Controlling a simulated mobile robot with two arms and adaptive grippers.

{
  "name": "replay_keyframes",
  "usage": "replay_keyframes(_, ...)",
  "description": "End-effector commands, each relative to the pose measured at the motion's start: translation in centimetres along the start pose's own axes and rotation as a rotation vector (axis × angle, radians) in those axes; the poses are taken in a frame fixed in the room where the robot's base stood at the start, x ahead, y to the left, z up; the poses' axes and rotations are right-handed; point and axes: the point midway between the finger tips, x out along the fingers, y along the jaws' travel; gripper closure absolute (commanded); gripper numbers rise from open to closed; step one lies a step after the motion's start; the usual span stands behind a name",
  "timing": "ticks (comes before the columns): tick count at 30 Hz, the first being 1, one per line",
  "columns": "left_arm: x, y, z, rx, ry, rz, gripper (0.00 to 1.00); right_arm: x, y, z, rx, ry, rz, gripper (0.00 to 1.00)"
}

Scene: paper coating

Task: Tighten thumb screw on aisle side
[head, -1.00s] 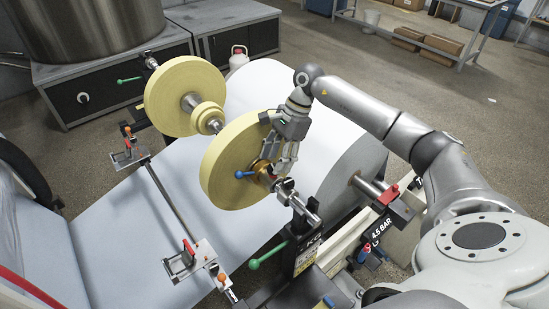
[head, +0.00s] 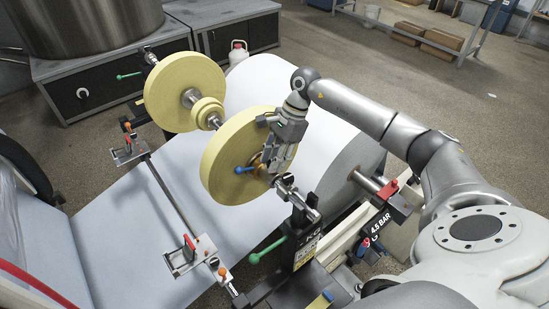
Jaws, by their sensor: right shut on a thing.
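My right gripper (head: 273,166) reaches down from above to the front end of the metal shaft (head: 285,184). Its fingers are shut at the brass collar (head: 258,166) beside the near yellow roll (head: 228,160). The thumb screw between the fingertips is too small and covered to make out. A blue-handled lever (head: 243,170) sticks out to the left from the collar, across the roll's face and clear of the fingers. My left gripper is not in view.
A second yellow roll (head: 185,90) sits farther back on the same shaft. A large white paper roll (head: 352,165) lies behind and below my forearm. A green-handled lever (head: 265,250) and a stand (head: 304,250) are below the shaft end. Open floor lies at the upper right.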

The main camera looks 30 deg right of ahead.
Motion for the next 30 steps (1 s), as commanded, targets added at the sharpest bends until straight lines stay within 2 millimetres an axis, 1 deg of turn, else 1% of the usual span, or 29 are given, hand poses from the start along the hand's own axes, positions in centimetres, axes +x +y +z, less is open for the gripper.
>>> replay_keyframes(5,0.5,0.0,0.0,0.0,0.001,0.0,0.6,0.1,0.0,-0.1,0.038,0.0,-0.018,0.96)
replay_keyframes(11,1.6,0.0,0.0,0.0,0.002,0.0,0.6,0.2,0.1,-0.2,0.144,0.0,-0.063,0.96)
replay_keyframes(30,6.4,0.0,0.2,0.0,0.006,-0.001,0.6,0.3,0.4,0.0,0.688,-0.001,-0.291,0.96)
